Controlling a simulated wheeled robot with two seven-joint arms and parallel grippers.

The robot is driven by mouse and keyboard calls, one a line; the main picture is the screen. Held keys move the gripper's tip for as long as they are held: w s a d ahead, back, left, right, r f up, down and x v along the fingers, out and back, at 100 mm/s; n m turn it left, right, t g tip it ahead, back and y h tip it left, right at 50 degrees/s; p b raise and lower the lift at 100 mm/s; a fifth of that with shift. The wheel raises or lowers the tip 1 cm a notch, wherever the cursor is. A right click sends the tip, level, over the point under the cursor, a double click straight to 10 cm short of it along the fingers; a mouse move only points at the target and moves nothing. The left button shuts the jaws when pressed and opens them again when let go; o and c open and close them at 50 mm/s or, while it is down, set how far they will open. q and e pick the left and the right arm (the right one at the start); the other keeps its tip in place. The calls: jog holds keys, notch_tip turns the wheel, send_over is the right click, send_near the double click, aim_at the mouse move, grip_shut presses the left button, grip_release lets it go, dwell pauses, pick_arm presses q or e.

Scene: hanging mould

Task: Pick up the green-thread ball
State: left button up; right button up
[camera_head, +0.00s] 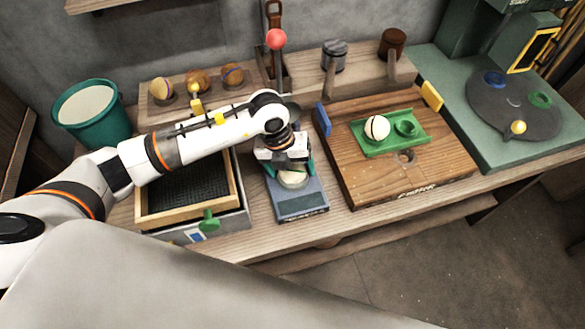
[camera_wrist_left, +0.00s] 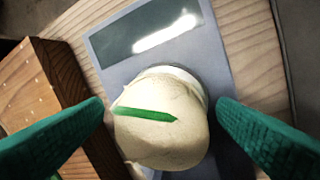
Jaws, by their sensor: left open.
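The green-thread ball (camera_wrist_left: 160,125) is cream with one green stripe. It sits on the pale plate of a grey-blue scale (camera_wrist_left: 215,60). In the head view the ball (camera_head: 293,179) shows partly beneath my left gripper (camera_head: 291,168). My left gripper is open, pointing down, with its green fingers on either side of the ball. In the wrist view gaps seem to show between the fingers and the ball, but I cannot tell about contact lower down. My right gripper is not in view.
A wooden board (camera_head: 365,180) with a green tray (camera_head: 388,148) holding another ball (camera_head: 377,128) stands right of the scale. A wood-framed box (camera_head: 230,178) stands left. Behind are several balls on a stand and a red-knobbed lever (camera_head: 277,39). A teal bucket (camera_head: 92,115) stands far left.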

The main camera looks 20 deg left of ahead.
pick_arm(q)
jog(key=c, duration=1)
jog(key=shift+c, duration=0.3)
jog(key=shift+r, duration=0.1)
